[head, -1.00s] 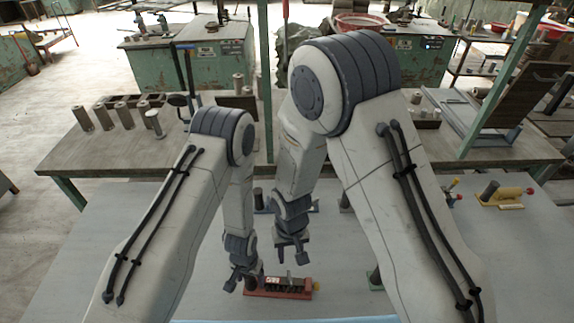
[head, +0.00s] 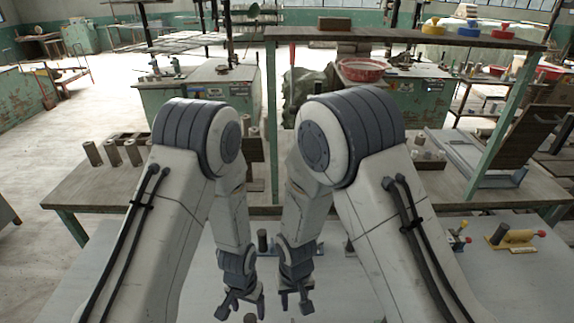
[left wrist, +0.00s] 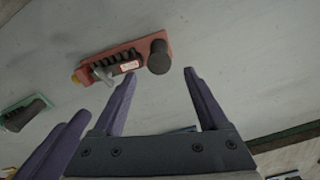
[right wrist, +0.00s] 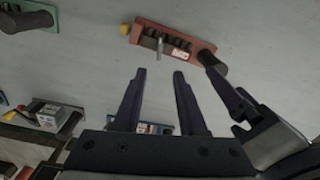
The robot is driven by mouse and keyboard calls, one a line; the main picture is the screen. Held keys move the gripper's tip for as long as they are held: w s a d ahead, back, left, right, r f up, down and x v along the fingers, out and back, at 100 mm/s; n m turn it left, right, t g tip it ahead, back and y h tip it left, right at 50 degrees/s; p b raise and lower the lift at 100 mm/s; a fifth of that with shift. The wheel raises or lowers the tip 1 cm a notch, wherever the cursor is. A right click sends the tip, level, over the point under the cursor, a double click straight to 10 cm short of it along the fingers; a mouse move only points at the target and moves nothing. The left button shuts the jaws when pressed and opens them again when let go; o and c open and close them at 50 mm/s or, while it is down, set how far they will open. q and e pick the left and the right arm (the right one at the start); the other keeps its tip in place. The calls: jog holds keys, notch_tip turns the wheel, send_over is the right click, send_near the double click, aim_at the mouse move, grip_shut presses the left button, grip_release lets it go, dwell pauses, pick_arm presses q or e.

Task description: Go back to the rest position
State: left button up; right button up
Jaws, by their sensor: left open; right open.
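My left gripper (head: 240,304) and right gripper (head: 296,302) hang side by side, close together, at the lower middle of the head view. In the left wrist view my left gripper (left wrist: 160,73) has its fingers apart with nothing between them. In the right wrist view my right gripper (right wrist: 159,72) is likewise open and empty. A red block fixture (left wrist: 120,60) with a dark cylinder and a small metal piece lies on the grey table beyond the left fingertips. The same fixture shows beyond the right fingertips (right wrist: 172,41). Neither gripper holds it.
The grey tabletop (head: 185,300) is mostly bare around the grippers. A yellow fixture (head: 520,236) stands at its right. Green-based fixtures (left wrist: 24,113) lie near the red one. A wooden bench (head: 95,189) with metal cylinders and a shelf frame stands behind.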

pick_arm(q)
jog(key=shift+r, duration=0.45)
jog(key=a+r+n+t, duration=0.1)
jog(key=a+r, duration=0.2)
jog(key=r, duration=0.4)
jog(key=s+a+r+n+t, duration=0.1)
jog(key=a+r, duration=0.2)
jog(key=r, duration=0.3)
jog(key=a+r+n+t, duration=0.1)
jog(key=a+r+n, duration=0.15)
jog(key=r, duration=0.45)
pick_arm(e)
jog(key=d+r+m+t, duration=0.2)
jog(key=d+r+t, duration=0.1)
jog(key=d+r, duration=1.4)
pick_arm(q)
jog(key=s+d+f+m+g+h+b, duration=0.1)
jog(key=s+d+f+m+g+b, duration=0.2)
jog(key=s+d+m+b, duration=0.5)
jog(key=s+d, duration=0.5)
jog(key=shift+s+d, duration=0.35)
pick_arm(e)
jog(key=s+a+f+n+g+y, duration=0.1)
jog(key=s+a+f+n+g, duration=0.2)
jog(key=s+a+n, duration=0.4)
jog(key=s+a, duration=0.7)
jog(key=shift+s, duration=0.25)
